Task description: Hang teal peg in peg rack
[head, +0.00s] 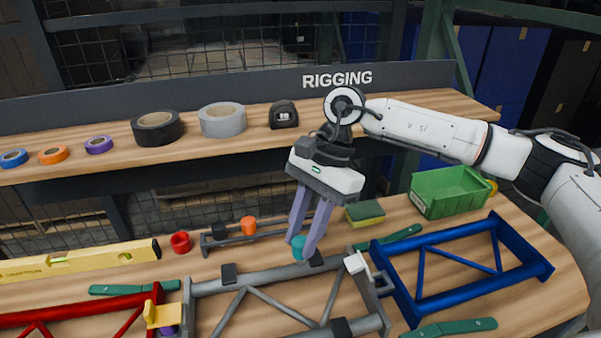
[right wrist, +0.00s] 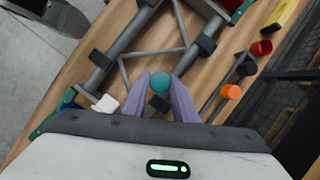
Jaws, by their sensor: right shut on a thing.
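The teal peg (head: 299,246) is between the fingertips of my right gripper (head: 303,245), which is shut on it. The peg also shows between the fingers in the right wrist view (right wrist: 159,81). The peg rack (head: 270,236) is a low grey rail on the bench. A black peg (head: 219,231) and an orange peg (head: 249,226) are at the rack. In the head view the held peg is in front of the rack's right end. In the right wrist view it appears beside the rack, apart from it. My left gripper is not in view.
A red peg (head: 181,242) sits just left of the rack. A grey frame (head: 270,277) lies in front, a blue frame (head: 470,265) to the right and a red frame (head: 75,305) to the left. A sponge (head: 365,214) and green bin (head: 450,192) stand behind.

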